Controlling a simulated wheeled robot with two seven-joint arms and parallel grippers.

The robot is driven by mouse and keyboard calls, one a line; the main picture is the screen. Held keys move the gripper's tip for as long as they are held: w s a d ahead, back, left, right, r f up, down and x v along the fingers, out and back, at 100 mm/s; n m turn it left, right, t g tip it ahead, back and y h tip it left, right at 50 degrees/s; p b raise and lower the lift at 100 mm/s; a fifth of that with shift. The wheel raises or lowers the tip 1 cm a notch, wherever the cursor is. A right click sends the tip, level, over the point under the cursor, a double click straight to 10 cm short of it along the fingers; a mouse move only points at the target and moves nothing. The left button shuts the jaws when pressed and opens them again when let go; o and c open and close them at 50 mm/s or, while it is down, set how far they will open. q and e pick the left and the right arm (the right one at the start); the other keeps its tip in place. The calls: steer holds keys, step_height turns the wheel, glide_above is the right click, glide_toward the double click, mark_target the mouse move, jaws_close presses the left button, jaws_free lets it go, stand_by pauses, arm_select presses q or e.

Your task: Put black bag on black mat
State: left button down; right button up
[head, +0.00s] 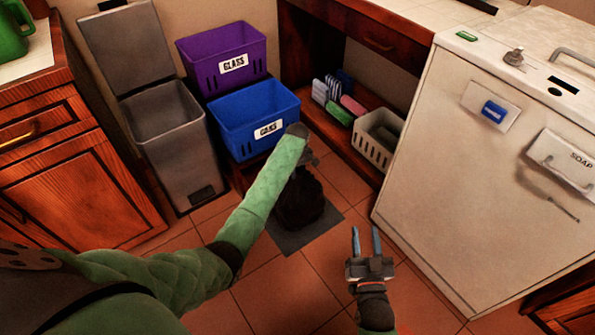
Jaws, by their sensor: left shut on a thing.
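The black bag (302,203) is at or just above the dark mat (296,239) on the tiled floor; I cannot tell whether it touches the mat. The bag covers the mat's middle, and the mat's near part shows bare. My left gripper (309,160) is shut on the top of the bag, its fingers partly hidden by my green forearm. My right gripper (366,241) is open and empty, its two blue-grey fingers apart, to the right of the mat.
A grey bin (170,140) with its lid up stands at the left. A beige basket (375,143) sits on a low shelf. A white appliance (470,170) stands at right. Floor nearer me is clear.

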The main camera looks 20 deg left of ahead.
arm_select(q)
steer(key=shift+r, duration=0.1)
arm_select(e)
steer(key=shift+f, duration=0.1)
steer(key=shift+f, duration=0.4)
steer(key=shift+s+f+g, duration=0.15)
steer(key=shift+f+g, duration=0.05)
steer(key=shift+g, duration=0.1)
arm_select(q)
steer(key=c, duration=1.1)
jaws_free()
steer(key=shift+f, duration=0.2)
arm_select(e)
steer(key=shift+f, duration=0.1)
